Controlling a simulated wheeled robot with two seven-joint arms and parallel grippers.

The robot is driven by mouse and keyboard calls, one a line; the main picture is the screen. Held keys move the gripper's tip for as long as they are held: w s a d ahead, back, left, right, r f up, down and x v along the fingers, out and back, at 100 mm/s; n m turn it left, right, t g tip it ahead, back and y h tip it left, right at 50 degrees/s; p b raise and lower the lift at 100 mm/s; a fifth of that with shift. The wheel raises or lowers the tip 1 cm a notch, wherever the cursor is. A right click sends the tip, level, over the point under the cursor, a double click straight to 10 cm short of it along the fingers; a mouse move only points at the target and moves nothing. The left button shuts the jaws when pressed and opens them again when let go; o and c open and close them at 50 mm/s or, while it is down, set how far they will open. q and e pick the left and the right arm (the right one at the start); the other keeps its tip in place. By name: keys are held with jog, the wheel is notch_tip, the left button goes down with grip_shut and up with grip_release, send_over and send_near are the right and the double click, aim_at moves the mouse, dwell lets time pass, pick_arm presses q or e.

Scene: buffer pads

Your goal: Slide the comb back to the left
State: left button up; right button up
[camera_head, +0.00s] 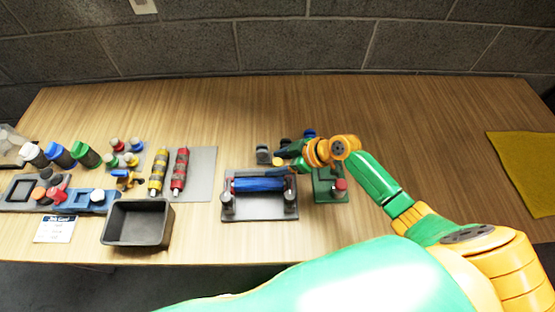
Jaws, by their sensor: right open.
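I cannot make out the comb clearly; the gripper and wrist hide part of the fixture's back edge. A green fixture (325,190) with a red knob (340,185) stands just right of it. My left gripper is not in view.
A dark bin (137,222) stands at the front left. A yellow roller (158,172) and a red roller (180,170) lie on a grey plate (203,165). Small dark blocks (263,154) stand behind the grey fixture. A mustard mat (527,165) lies far right.

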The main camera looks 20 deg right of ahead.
grip_shut()
dwell(1.4)
